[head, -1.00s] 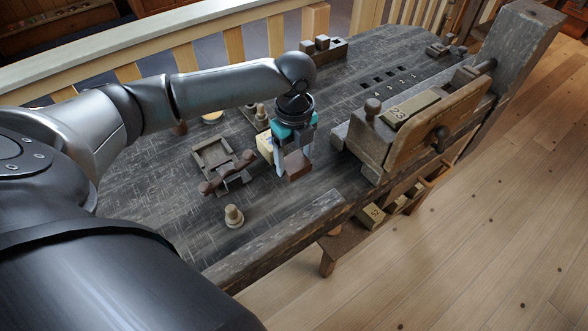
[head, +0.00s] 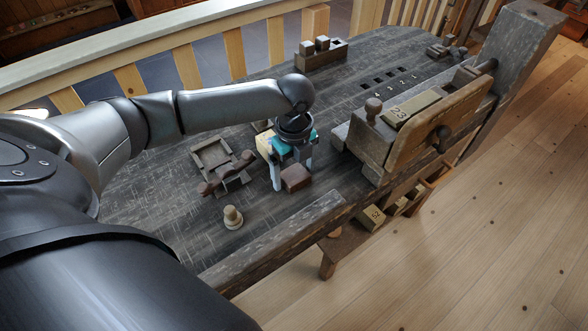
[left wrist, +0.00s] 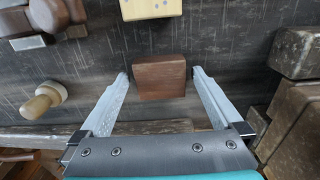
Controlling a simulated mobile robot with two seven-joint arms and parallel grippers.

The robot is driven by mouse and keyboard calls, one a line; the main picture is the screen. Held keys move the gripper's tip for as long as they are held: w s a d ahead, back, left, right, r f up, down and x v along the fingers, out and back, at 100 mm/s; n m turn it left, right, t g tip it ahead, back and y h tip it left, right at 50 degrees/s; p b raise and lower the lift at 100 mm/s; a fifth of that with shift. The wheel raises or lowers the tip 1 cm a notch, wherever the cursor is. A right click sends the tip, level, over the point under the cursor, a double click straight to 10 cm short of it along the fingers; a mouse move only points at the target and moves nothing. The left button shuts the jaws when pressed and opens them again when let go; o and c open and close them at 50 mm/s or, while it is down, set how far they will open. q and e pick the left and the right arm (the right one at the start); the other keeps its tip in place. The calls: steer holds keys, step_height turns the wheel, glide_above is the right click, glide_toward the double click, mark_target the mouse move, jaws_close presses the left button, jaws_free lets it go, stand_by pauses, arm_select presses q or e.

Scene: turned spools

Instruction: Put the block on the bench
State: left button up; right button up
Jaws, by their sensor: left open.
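The block (head: 297,179) is a small reddish-brown wooden piece. It appears to rest on the dark, scratched top of the bench (head: 255,215), near the front edge. My left gripper (head: 291,177) is open, with its fingers on either side of the block. In the left wrist view, the block (left wrist: 160,78) sits between the fingertips of the gripper (left wrist: 160,74), with a gap on each side. The underside of the block is hidden. My right gripper is not in view.
A pale yellow block (left wrist: 150,8) lies just beyond the gripper. A turned spool (head: 233,216) and a brown wooden tray with a dark handle-like piece (head: 222,170) are to the left. A wooden vise (head: 405,130) stands to the right. A block rack (head: 322,55) is at the back.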

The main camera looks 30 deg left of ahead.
mark_target(294, 174)
arm_select(q)
step_height(294, 174, up, 12)
steer(key=p, duration=0.3)
steer(key=shift+r, duration=0.15)
stand_by(0.4)
